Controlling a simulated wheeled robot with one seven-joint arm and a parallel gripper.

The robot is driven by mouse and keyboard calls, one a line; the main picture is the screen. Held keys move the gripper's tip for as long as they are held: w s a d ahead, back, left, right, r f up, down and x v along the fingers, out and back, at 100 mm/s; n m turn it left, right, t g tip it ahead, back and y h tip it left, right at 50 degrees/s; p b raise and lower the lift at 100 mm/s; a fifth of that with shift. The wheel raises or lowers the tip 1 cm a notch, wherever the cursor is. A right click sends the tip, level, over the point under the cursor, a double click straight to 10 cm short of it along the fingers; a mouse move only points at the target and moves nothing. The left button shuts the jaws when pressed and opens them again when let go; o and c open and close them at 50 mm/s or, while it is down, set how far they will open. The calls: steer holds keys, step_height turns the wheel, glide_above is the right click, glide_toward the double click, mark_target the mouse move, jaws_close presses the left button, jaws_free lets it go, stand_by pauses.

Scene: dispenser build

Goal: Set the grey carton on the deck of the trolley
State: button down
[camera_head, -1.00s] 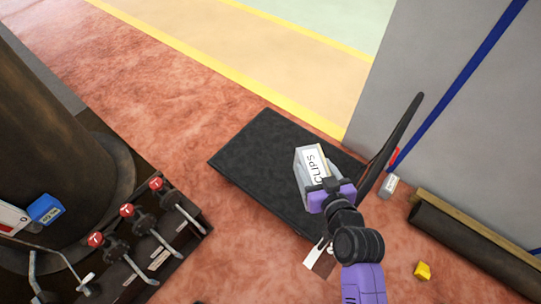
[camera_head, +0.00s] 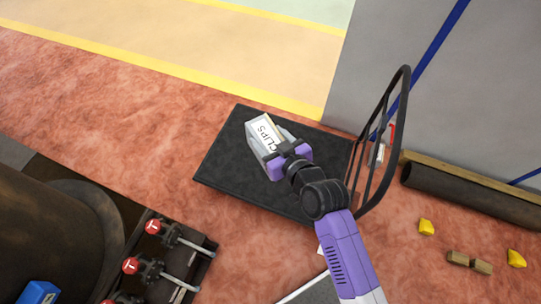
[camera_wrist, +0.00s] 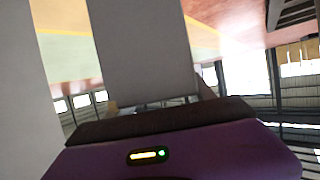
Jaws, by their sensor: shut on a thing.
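The grey carton (camera_head: 262,131), with a white label reading "CLIPS", is over the dark deck of the trolley (camera_head: 226,166) in the head view. My gripper (camera_head: 280,153) is shut on the carton's near side. I cannot tell whether the carton touches the deck or hangs just above it. In the wrist view a pale grey surface, likely the carton (camera_wrist: 145,50), fills much of the picture in front of my gripper's purple body; the fingertips are not clear there.
The trolley's black handle frame (camera_head: 378,150) rises at the deck's right side. A dark pipe (camera_head: 470,194) lies by the grey wall. Yellow pieces (camera_head: 426,227) lie on the red floor. Red-knobbed levers (camera_head: 152,227) stand at lower left. The deck's left part is bare.

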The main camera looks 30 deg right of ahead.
steer(key=shift+w+a+f+b, duration=0.15)
steer(key=shift+w+f+b, duration=0.3)
steer(key=shift+w, duration=0.15)
steer(key=shift+s+f, duration=0.1)
steer(key=shift+s, duration=0.05)
steer(key=shift+f+b, duration=0.8)
steer(key=shift+b, duration=0.1)
steer(key=w+f+b, duration=0.2)
steer(key=f+b, duration=1.6)
steer(key=f, duration=0.2)
steer(key=w+f+b, duration=0.2)
steer(key=f+b, duration=1.7)
steer(key=f, duration=0.1)
steer(key=s+d+f+m+g+h+p, duration=0.15)
steer(key=d+p, duration=0.25)
steer(key=d, duration=0.4)
steer(key=s+d+f+m+h+p, duration=0.1)
steer(key=d+f+m+h+p, duration=0.2)
steer(key=d, duration=0.4)
steer(key=s+d+m+h+p, duration=0.1)
steer(key=d+h+p, duration=0.1)
steer(key=d+p, duration=0.45)
step_height(320, 180, down, 20)
steer(key=d+b, duration=0.1)
steer(key=b, duration=2)
steer(key=shift+s+d+b, duration=0.25)
steer(key=shift+b, duration=0.15)
